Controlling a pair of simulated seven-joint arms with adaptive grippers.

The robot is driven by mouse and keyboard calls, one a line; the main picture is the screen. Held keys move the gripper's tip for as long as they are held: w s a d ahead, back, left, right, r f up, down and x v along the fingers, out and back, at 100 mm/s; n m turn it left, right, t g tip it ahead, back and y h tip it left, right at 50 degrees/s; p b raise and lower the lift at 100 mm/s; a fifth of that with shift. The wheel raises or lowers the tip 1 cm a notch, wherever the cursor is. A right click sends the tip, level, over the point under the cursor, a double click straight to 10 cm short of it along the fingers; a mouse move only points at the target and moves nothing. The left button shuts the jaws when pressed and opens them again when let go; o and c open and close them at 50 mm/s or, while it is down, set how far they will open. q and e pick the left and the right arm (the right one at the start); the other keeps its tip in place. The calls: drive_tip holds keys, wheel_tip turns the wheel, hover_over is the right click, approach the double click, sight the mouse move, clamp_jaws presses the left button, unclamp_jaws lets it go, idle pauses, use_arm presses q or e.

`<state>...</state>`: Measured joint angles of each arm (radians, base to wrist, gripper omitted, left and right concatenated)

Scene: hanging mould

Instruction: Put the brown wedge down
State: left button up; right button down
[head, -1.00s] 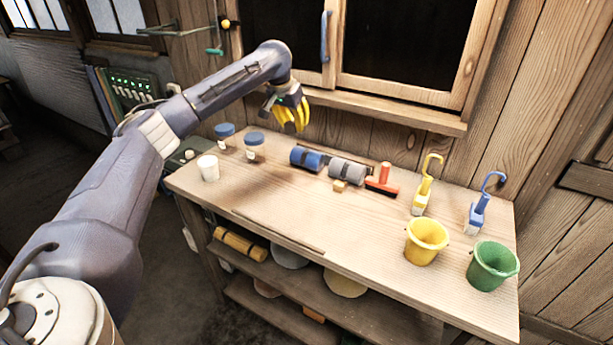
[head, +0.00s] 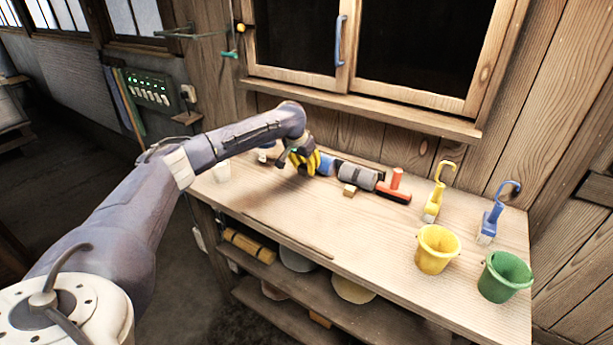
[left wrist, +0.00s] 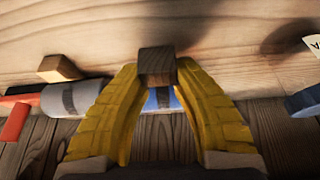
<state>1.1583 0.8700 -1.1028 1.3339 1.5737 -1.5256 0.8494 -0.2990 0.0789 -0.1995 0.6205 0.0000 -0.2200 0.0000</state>
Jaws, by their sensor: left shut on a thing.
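The brown wedge (left wrist: 157,64) is a small dark wooden block between the yellow fingertips of my left gripper (left wrist: 158,78) in the left wrist view. The left gripper is shut on it. In the head view the left gripper (head: 305,165) is low over the back left of the bench, in front of the blue roll (head: 325,165). The fingers hide the wedge there. I cannot tell whether the wedge touches the bench top (head: 290,215). My right gripper is not in view.
A pale wooden block (head: 349,190) lies by a grey roll (head: 356,175), with a red-and-black tool (head: 394,190) beside it. Brushes and a yellow bucket (head: 437,250) and green bucket (head: 504,277) stand right. The front middle is clear.

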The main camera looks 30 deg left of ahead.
sight(307, 181)
use_arm(q)
drive_tip(key=shift+f, duration=2.05)
drive_tip(key=shift+f, duration=0.1)
drive_tip(key=o, duration=1.1)
drive_tip(key=v, duration=1.2)
drive_tip(key=shift+w, duration=0.1)
